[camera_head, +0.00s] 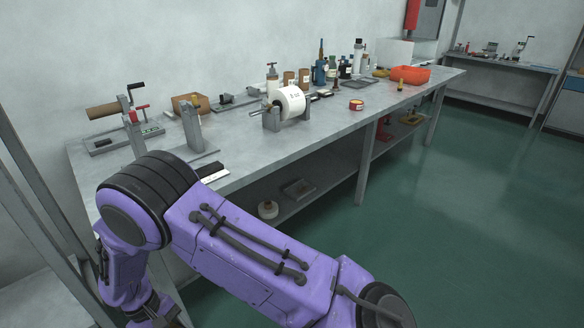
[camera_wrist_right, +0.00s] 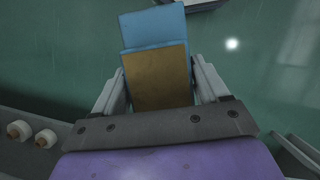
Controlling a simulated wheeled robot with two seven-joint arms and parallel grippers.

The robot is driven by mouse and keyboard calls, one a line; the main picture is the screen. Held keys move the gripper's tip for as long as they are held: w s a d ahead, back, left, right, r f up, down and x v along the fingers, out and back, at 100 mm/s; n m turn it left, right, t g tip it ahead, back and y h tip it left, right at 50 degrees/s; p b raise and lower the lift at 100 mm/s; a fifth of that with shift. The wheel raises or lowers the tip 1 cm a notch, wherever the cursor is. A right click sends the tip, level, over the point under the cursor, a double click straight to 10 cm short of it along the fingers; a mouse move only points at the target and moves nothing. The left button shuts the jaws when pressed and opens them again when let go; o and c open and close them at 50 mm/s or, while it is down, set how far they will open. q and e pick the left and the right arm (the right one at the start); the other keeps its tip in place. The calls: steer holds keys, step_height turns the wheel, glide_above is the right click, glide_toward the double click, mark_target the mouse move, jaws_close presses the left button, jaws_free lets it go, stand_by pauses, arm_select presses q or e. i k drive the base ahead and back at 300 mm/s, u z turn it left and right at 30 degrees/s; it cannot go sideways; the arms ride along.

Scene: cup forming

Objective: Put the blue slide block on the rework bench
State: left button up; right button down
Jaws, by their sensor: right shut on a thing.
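My right gripper (camera_wrist_right: 162,88) is shut on a blue block (camera_wrist_right: 152,24) with a brown-gold face, seen in the right wrist view. The block sits between the two grey fingers and sticks out beyond them, with green floor behind it. In the head view my purple right arm crosses the lower left and bends down; the block does not show there. A long grey bench (camera_head: 232,148) runs along the wall, and another bench (camera_head: 498,67) stands at the far right. I cannot tell which is the rework bench. My left gripper is not in view.
Green floor (camera_head: 450,220) is open at right. Grey posts stand at left.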

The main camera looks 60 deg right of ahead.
mark_target(374, 97)
steer(key=z, duration=3.45)
steer(key=i, duration=3.45)
steer(key=u, duration=2.6)
